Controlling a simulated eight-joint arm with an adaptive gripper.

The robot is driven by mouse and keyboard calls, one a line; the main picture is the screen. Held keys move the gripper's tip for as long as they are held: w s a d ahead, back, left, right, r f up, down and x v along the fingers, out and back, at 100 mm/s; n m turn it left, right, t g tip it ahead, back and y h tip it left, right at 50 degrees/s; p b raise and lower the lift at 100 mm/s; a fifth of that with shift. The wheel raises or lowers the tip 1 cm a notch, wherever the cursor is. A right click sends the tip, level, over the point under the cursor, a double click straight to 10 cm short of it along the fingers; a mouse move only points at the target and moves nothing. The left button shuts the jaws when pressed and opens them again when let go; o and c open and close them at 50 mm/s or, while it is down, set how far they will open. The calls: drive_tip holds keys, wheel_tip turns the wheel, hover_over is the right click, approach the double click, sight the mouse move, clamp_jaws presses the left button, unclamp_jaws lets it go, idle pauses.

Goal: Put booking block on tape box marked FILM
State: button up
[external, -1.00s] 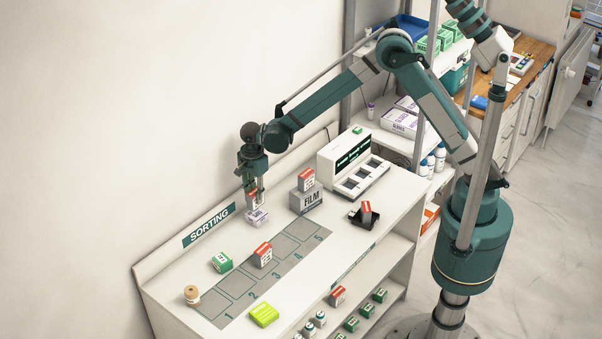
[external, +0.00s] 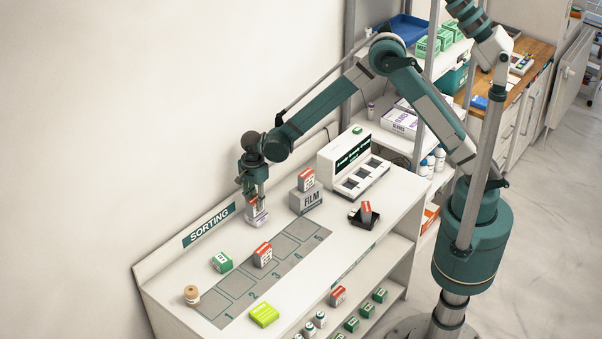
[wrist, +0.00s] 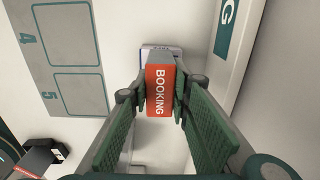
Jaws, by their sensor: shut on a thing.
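In the wrist view the block's orange face reads BOOKING between the two green fingers. A low white box with purple print (external: 257,219) is just below the block; it also shows behind it in the wrist view (wrist: 155,50). I cannot tell whether block and box touch. The grey tape box marked FILM (external: 310,202) stands to the right of my gripper. Another orange-and-white block (external: 306,179) sits on top of it.
A white device with dark slots (external: 352,165) stands behind the FILM box. A dark tray (external: 354,221) holds an upright orange-topped block. Green (external: 222,262) and orange-topped (external: 263,255) blocks, a lime pack (external: 264,314) and a wooden-topped jar (external: 192,296) stand around the numbered mat (external: 285,245).

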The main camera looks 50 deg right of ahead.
drive_tip(key=o, duration=0.9)
drive_tip(key=shift+r, duration=0.1)
drive_tip(key=shift+r, duration=6)
